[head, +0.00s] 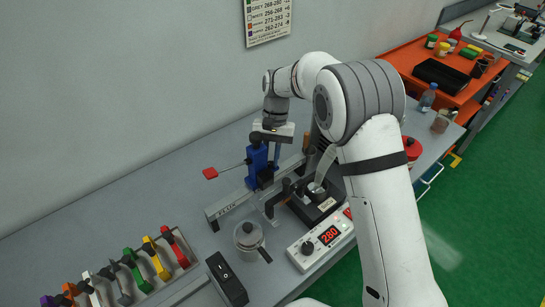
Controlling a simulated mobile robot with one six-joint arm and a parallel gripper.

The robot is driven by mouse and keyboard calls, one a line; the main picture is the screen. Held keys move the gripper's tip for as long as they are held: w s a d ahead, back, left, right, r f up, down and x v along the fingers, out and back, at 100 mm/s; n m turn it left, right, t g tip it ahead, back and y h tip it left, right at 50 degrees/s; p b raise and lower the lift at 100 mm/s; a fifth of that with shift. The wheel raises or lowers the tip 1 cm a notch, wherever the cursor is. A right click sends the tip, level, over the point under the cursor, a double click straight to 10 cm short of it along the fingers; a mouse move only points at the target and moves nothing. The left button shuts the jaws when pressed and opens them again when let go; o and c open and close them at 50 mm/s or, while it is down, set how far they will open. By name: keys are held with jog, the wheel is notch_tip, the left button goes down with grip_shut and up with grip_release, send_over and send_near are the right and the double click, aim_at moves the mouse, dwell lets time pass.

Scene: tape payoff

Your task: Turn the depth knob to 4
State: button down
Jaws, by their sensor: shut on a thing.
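My gripper (268,141) points down at the top of a blue upright unit (260,167) in the head view. Its jaws are shut on a small part there, which appears to be the depth knob. The fingers hide most of this knob, and I cannot read its scale or setting. The blue unit stands on a grey rail (233,207) on the bench. A lever with a red end (210,173) sticks out to its left.
A control box with a red "280" display (328,236) and a black dial (307,248) stands at the front. A metal pot (249,237), a black switch box (227,279) and a rack of coloured pieces (163,272) stand left of it. The bench's back left is clear.

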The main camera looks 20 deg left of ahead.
jog(key=c, duration=1.4)
grip_release()
jog(key=shift+o, duration=0.2)
jog(key=shift+r, duration=0.1)
jog(key=shift+w+a+r, duration=0.15)
jog(key=shift+w+r, duration=0.1)
jog(key=shift+r, duration=0.05)
jog(key=b+v, duration=0.1)
jog(key=v, duration=0.6)
jog(key=shift+s, duration=0.1)
